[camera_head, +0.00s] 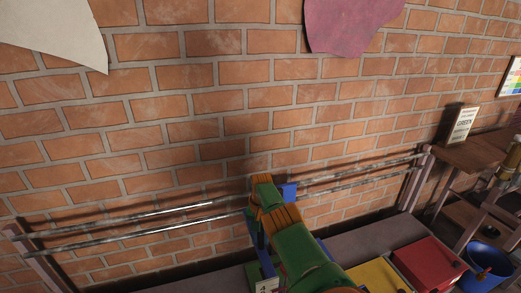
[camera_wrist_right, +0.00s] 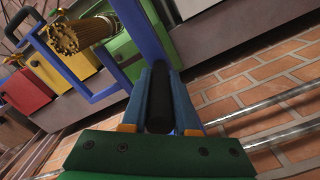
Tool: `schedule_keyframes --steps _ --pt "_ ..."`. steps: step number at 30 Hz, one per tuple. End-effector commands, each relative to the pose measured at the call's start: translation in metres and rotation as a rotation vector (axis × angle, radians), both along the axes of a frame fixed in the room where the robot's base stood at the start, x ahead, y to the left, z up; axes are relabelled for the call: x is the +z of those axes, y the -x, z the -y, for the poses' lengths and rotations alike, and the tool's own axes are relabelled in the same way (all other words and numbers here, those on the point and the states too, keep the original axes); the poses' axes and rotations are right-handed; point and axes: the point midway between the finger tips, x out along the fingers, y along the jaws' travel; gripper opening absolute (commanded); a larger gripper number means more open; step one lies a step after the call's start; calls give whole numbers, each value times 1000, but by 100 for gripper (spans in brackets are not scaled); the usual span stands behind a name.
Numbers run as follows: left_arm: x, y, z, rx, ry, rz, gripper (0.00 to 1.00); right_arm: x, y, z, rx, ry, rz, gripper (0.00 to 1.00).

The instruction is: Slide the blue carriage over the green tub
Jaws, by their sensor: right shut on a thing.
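The blue carriage (camera_head: 289,192) sits on two metal rails along the brick wall. Its blue frame and a round bundle of yellowish rods (camera_wrist_right: 82,36) show in the wrist view. My right gripper (camera_wrist_right: 160,85) is shut on a dark handle of the carriage; in the head view my right gripper (camera_head: 264,190) and arm hide much of it. The green tub (camera_wrist_right: 124,52) shows behind the frame in the wrist view, partly hidden; in the head view my arm covers most of it. I cannot tell whether the bundle is directly over it. My left gripper is not in view.
A yellow tub (camera_head: 381,276) and a red tub (camera_head: 430,266) stand to the right on the grey bench (camera_head: 352,243). A sign reading GREEN (camera_head: 461,124) stands on a wooden table. A blue bucket (camera_head: 486,265) is at far right. The rails (camera_head: 130,226) are clear leftward.

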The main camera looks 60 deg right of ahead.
Motion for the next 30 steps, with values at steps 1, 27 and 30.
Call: schedule_keyframes --steps 1,27,30 --pt "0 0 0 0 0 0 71 0 -1 0 0 0 3 0" --pt "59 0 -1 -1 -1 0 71 73 -1 0 1 1 0 57" --pt "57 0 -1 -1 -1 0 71 71 -1 0 1 0 0 57"
